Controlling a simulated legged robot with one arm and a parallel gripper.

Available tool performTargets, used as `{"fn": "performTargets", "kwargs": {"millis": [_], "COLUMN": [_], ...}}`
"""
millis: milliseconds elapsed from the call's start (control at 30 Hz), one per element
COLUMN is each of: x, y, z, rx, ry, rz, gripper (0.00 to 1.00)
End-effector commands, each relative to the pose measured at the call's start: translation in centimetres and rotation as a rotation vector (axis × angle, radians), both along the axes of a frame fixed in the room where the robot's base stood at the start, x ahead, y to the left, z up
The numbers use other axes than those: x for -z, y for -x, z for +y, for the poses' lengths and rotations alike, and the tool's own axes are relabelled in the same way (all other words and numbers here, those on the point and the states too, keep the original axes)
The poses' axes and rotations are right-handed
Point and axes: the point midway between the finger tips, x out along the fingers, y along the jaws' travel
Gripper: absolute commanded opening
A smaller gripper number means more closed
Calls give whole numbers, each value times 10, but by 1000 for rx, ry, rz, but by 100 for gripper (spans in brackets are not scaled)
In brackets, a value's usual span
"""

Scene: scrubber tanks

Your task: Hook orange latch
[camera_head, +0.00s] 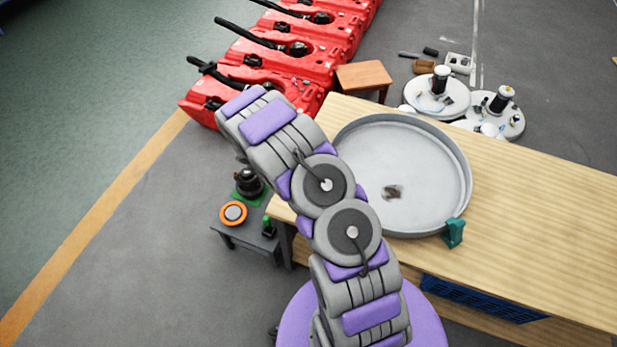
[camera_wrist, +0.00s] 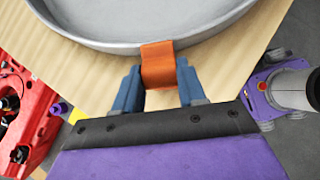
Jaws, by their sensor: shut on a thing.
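The orange latch (camera_wrist: 158,64) is in the wrist view, at the near rim of the round grey pan (camera_wrist: 100,44). My gripper (camera_wrist: 158,86) has its two blue fingers on either side of the latch and is shut on it. The latch's upper end touches or overlaps the pan's rim; I cannot tell whether it is hooked over it. In the head view the pan (camera_head: 340,137) lies on the wooden table, and my arm hides the gripper and the orange latch.
A teal latch (camera_head: 454,233) sits on the pan's right rim. The wooden table (camera_head: 540,215) is clear to the right. A small grey stand (camera_head: 255,243) holds an orange-ringed disc (camera_head: 233,213). Red machines (camera_head: 300,60) and round white tank parts (camera_head: 436,95) stand beyond.

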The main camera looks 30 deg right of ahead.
Motion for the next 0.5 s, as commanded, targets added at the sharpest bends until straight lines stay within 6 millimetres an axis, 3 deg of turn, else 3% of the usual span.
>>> {"fn": "performTargets", "kwargs": {"millis": [100,500], "x": [-7,0], "y": [3,6], "z": [-12,-30], "rx": [7,4], "ry": [-109,-350], "rz": [-24,-75], "gripper": [0,0]}}
